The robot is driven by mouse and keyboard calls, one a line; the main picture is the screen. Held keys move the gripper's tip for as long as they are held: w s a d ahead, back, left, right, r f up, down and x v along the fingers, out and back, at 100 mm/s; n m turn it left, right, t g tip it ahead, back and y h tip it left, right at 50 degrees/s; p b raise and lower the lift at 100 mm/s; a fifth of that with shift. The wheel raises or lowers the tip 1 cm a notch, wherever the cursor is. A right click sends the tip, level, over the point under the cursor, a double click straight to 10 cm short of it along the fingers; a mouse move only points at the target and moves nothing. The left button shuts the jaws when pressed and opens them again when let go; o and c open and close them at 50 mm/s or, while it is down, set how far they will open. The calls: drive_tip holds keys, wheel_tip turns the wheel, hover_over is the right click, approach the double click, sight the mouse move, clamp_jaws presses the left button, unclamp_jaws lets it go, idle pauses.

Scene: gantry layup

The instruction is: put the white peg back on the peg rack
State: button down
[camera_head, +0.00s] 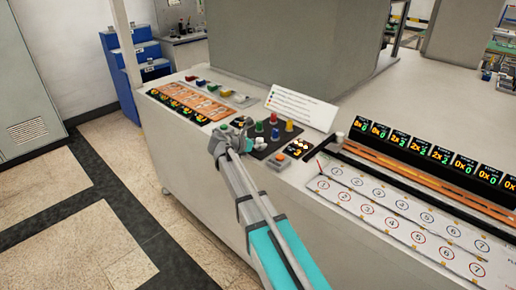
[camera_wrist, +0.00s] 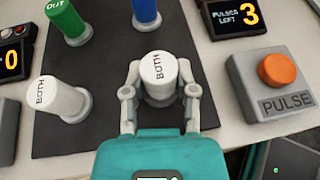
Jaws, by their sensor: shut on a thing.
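A second white peg marked BOTH (camera_wrist: 57,95) stands in a collar to the left. A green peg marked OUT (camera_wrist: 66,20) and a blue peg (camera_wrist: 145,10) stand behind. In the head view my gripper (camera_head: 238,124) is at the board's left edge.
An orange PULSE button (camera_wrist: 277,70) on a grey box stands to the right, near a counter display (camera_wrist: 236,15) reading 3. A white sign (camera_head: 300,107) stands behind the board. A numbered white panel (camera_head: 400,220) lies further right.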

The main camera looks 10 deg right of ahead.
drive_tip(key=shift+f, duration=0.15)
drive_tip(key=shift+c, duration=2)
unclamp_jaws()
drive_tip(key=shift+r, duration=0.2)
drive_tip(key=p+v, duration=0.4)
drive_tip(key=v, duration=0.8)
drive_tip(key=shift+p, duration=0.35)
